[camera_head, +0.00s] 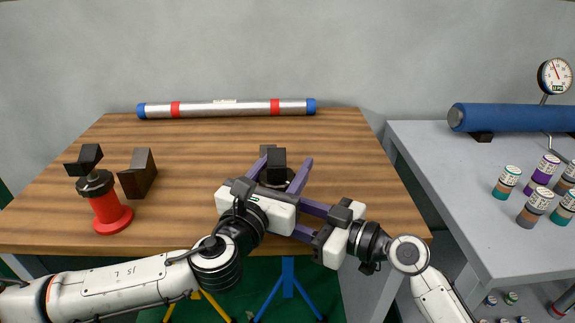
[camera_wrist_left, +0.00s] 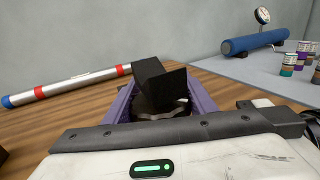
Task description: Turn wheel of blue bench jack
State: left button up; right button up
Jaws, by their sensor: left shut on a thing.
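The bench jack between my grippers shows a black V-shaped top (camera_head: 277,158) and a dark round wheel (camera_wrist_left: 160,113) below it. Its body is hidden behind my left gripper, so its blue colour does not show. My left gripper (camera_head: 279,173) has its purple fingers on either side of the wheel and is shut on it. The fingers also flank the wheel in the left wrist view. My right gripper (camera_head: 303,220) comes in from the right, lower and nearer the table's front edge. Its fingers are apart, but their tips are hidden behind the left gripper.
A red jack (camera_head: 108,210) with a black top stands at the left on the wooden table (camera_head: 190,160), beside a black block (camera_head: 138,174). A silver pipe (camera_head: 225,109) lies at the back. A grey bench (camera_head: 440,165) at right holds a blue pipe (camera_head: 515,117) and several cans.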

pick_arm(q)
jog(key=shift+w+a+n+t+y, duration=0.1)
jog(key=shift+a+n+t+y, duration=0.2)
jog(key=shift+n+y, duration=0.75)
jog(key=shift+w+a+n+t+y, duration=0.1)
jog(key=shift+a+n+t+y, duration=0.3)
jog(key=shift+y, duration=1)
jog(key=shift+w+a+n+t+y, duration=0.1)
jog(key=shift+a+n+y, duration=0.05)
jog(key=shift+n+y, duration=0.95)
jog(key=shift+a+y, duration=0.1)
jog(key=shift+y, duration=0.25)
jog(key=o, duration=1.1)
jog(key=shift+s, duration=0.1)
jog(key=shift+c, duration=0.2)
jog(key=s, duration=1.2)
